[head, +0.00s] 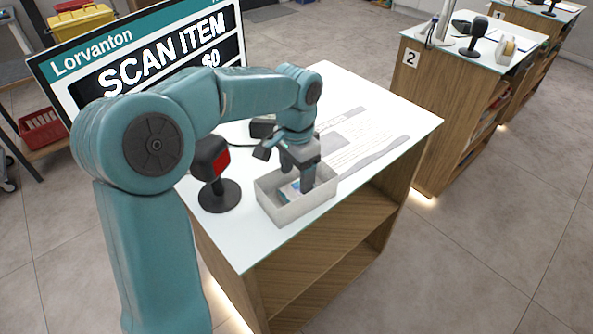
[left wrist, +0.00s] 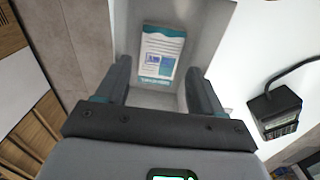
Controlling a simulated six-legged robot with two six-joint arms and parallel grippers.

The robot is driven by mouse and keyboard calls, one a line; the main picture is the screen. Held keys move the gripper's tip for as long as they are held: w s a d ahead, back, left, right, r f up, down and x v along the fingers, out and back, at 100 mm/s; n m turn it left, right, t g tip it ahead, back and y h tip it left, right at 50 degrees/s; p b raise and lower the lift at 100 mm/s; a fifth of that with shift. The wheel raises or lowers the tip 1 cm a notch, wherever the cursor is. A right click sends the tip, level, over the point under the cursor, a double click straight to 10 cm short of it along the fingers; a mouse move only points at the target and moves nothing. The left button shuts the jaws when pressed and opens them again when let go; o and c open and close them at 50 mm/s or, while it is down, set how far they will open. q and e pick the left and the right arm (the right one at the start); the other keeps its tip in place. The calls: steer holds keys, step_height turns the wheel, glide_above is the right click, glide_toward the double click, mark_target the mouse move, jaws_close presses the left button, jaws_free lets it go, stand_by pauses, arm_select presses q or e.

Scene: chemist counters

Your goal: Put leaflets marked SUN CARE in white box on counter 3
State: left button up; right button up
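A white box (head: 297,209) stands near the front edge of the counter top (head: 345,88). A leaflet with teal bands and small print lies in it (left wrist: 162,54); whether others lie under it cannot be told, and its title is too small to read. The box wall also shows in the left wrist view (left wrist: 212,40). My left gripper (head: 297,180) points down into the box, its fingers apart and empty. In the left wrist view the leaflet lies beyond the fingertips, between their lines, with no finger touching it. My right gripper is not in view.
A black scanner with a red face (head: 217,170) stands left of the box. A large screen (head: 150,55) rises behind my arm. A small black device (left wrist: 275,112) is near the box. A printed sheet (head: 365,140) lies on the right. Another counter is marked 2 (head: 411,58).

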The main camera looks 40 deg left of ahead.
mark_target(297, 191)
arm_select(q)
step_height(297, 191, up, 13)
steer(key=p, duration=0.2)
steer(key=shift+r, duration=0.15)
stand_by(0.8)
